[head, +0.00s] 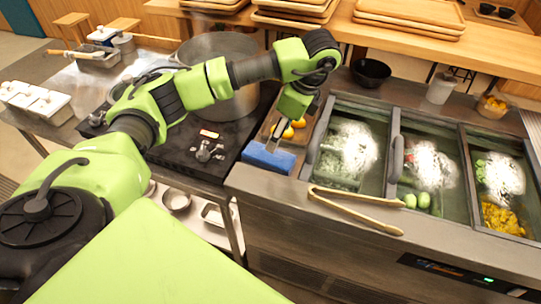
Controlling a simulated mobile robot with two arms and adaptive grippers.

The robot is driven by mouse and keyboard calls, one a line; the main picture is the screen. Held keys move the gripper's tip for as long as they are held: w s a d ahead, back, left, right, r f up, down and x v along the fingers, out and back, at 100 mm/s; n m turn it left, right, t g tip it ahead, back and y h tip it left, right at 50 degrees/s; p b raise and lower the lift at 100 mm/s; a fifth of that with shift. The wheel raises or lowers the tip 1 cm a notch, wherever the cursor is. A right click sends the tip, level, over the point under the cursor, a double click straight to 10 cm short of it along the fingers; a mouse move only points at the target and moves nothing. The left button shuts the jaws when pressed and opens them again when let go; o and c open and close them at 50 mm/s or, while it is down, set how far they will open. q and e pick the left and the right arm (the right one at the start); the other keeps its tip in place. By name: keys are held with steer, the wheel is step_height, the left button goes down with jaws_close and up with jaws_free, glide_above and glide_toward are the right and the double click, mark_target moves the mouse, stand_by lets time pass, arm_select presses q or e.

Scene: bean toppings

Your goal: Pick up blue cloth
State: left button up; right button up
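The blue cloth (268,157) lies as a folded rectangular pad on the counter's left front corner, beside the sunken food bins. My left arm reaches in from the left and bends down over it. My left gripper (277,138) points down just above the cloth's far edge. The fingertips are small and dark here, so I cannot tell whether they are open or touch the cloth. My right gripper is not in view.
Wooden tongs (356,208) lie on the counter's front ledge, right of the cloth. A large metal pot (218,48) stands on the dark stove behind my arm. Several food bins with clear lids fill the counter to the right.

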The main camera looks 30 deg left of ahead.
mark_target(270, 154)
arm_select(q)
steer(key=x, duration=0.3)
steer(key=shift+w+a+f+p, duration=0.1)
steer(key=shift+f+p, duration=0.05)
steer(key=shift+p, duration=0.2)
steer(key=p+x, duration=0.1)
steer(key=x, duration=0.1)
steer(key=shift+f+p, duration=0.35)
steer(key=shift+f, duration=0.05)
steer(key=p+x, duration=0.1)
steer(key=x, duration=0.2)
steer(key=shift+a+f, duration=0.1)
steer(key=shift+f, duration=0.15)
steer(key=shift+w+f, duration=0.1)
steer(key=shift+f, duration=0.1)
steer(key=c, duration=0.9)
steer(key=shift+o, duration=0.2)
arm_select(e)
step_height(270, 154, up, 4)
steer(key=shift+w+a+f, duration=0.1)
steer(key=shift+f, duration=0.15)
